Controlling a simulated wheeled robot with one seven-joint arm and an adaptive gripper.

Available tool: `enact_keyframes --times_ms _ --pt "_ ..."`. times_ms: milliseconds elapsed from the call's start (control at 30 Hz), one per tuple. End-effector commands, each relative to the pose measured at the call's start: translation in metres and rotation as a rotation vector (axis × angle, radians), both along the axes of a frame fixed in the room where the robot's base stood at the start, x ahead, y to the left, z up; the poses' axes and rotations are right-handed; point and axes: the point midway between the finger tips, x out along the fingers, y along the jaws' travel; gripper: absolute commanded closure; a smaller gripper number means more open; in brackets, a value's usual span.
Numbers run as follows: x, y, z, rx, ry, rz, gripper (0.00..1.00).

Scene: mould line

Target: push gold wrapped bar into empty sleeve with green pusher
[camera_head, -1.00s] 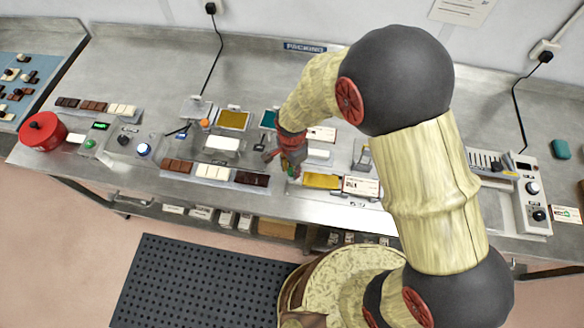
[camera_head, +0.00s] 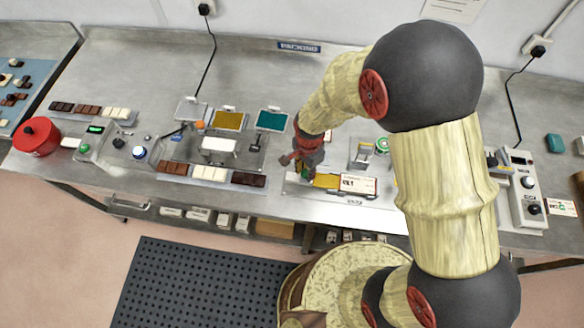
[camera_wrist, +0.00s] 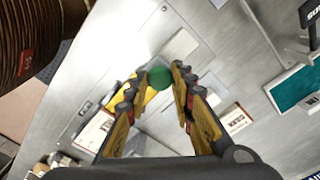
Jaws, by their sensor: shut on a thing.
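The gold wrapped bar (camera_head: 327,182) lies flat on a pale plate at the front of the bench. Its right end meets the mouth of the white printed sleeve (camera_head: 358,186); I cannot tell how far inside it is. My gripper (camera_head: 305,172) is low at the bar's left end and hides part of it. It is shut on the green pusher, whose round green top (camera_wrist: 159,77) shows between the fingertips in the wrist view. The pusher's lower end and any contact with the bar are hidden. The wrist view also shows the gold bar (camera_wrist: 119,96) and sleeve (camera_wrist: 94,132) beyond the left finger.
Left of my gripper is a rack of chocolate bars (camera_head: 211,173). Behind stand a gold panel (camera_head: 228,120) and a teal panel (camera_head: 271,120). Another printed carton (camera_wrist: 236,121) lies beside the right finger. A control box (camera_head: 527,190) stands at right.

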Motion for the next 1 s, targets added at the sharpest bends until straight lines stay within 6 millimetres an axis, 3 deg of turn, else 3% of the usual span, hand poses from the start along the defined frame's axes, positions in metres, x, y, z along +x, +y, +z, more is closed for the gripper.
enact_keyframes --times_ms 200,400,600,900,933,1000 --pt "-0.006 -0.052 0.001 0.0 -0.002 -0.006 1.0" --pt "-0.01 -0.081 0.001 0.001 -0.003 -0.004 1.0" --pt "-0.011 -0.092 0.001 0.0 -0.004 -0.001 1.0" --pt "-0.012 -0.093 0.001 0.0 -0.003 0.0 1.0" --pt "-0.012 -0.093 0.001 0.0 -0.003 0.0 0.75" --pt "-0.012 -0.093 0.001 0.0 -0.003 0.0 0.71"
